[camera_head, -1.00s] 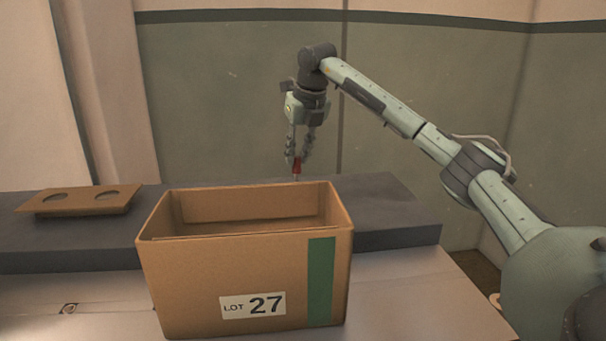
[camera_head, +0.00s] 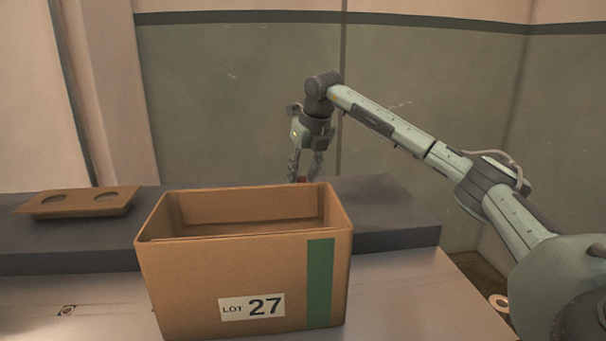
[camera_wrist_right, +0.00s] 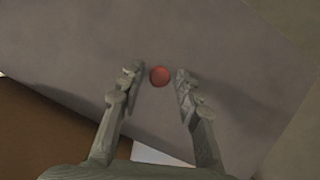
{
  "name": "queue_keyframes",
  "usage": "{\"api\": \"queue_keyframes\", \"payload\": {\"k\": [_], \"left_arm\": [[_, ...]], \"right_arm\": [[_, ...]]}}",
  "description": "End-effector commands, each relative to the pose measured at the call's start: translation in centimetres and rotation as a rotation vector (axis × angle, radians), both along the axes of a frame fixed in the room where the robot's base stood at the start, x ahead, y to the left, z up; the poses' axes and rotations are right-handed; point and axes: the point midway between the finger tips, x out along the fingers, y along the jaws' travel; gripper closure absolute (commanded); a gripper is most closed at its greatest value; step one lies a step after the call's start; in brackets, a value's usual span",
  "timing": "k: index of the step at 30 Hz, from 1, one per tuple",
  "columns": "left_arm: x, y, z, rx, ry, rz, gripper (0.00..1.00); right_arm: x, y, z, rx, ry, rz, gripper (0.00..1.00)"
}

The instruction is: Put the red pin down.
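The red pin (camera_head: 302,180) is mostly hidden behind the cardboard box's back rim in the head view. In the right wrist view the red pin (camera_wrist_right: 160,76) shows as a round top between my right fingers, over the dark grey surface. There is a gap to the finger on each side. My right gripper (camera_head: 305,173) points down behind the box, open around the pin and apart from it. The pin's lower end is hidden, so its contact with the surface cannot be seen. My left gripper is not in view.
An open cardboard box (camera_head: 200,285) labelled LOT 27 stands in front of the gripper. A dark grey raised slab (camera_head: 390,215) runs behind it. A brown plate with two holes (camera_head: 78,200) lies at the left. The slab is clear to the right.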

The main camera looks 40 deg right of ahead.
Motion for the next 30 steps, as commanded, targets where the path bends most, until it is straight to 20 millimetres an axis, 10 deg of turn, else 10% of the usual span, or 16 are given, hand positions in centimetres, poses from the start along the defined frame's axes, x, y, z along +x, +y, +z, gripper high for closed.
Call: {"api": "queue_keyframes", "payload": {"k": [13, 30], "left_arm": [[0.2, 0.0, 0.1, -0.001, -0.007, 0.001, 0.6], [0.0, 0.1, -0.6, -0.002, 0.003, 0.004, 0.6]], "right_arm": [[-0.3, 0.1, 1.1, 0.0, -0.002, 0.0, 0.59], [-4.1, 1.0, 10.6, 0.0, -0.002, 0.0, 0.59]]}}
